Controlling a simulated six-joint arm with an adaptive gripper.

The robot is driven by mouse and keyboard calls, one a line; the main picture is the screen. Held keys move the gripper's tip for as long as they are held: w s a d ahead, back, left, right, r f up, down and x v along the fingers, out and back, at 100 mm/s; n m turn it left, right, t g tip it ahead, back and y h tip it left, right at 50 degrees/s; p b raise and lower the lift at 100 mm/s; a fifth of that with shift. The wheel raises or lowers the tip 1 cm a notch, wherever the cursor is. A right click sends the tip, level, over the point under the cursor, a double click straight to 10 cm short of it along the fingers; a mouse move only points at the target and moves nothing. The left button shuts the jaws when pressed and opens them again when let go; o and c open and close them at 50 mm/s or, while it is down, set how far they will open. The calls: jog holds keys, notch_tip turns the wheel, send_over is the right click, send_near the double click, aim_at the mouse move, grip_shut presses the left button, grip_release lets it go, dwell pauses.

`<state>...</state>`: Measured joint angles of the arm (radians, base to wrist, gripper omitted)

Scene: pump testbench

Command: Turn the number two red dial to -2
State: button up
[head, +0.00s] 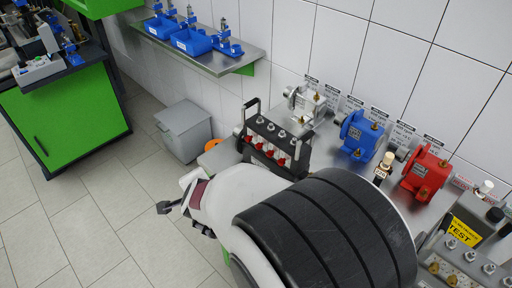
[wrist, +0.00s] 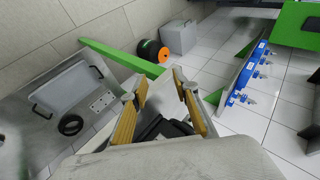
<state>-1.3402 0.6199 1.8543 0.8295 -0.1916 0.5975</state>
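A black dial panel (head: 275,140) with a black handle stands on the metal bench in the head view. Several red dials (head: 265,152) sit in a row on its front, with silver fittings above. Their numbers and settings are too small to read, so I cannot tell which is number two. My gripper (head: 180,213) is left of and below the panel, apart from it, over the floor side of the bench. In the wrist view my gripper (wrist: 160,88) has its two yellow-padded fingers spread with nothing between them. The red dials do not show in the wrist view.
A blue pump (head: 358,135) and a red pump (head: 425,172) stand right of the panel. A grey bin (head: 184,130) and an orange reel (wrist: 152,50) are on the floor. A shelf holds blue trays (head: 192,42). My arm hides part of the bench.

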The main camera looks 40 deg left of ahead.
jog(key=s+a+f+m+t, duration=0.1)
jog(key=a+f+m+t, duration=0.2)
jog(key=a+m, duration=0.2)
jog(key=m+t+h, duration=0.8)
jog(key=m+t, duration=0.3)
jog(key=m, duration=0.9)
send_near(257, 147)
jog(key=shift+w+f, duration=0.15)
jog(key=shift+f, duration=0.05)
jog(key=shift+w, duration=0.15)
jog(key=shift+w+a, duration=0.1)
jog(key=shift+w, duration=3.65)
grip_shut()
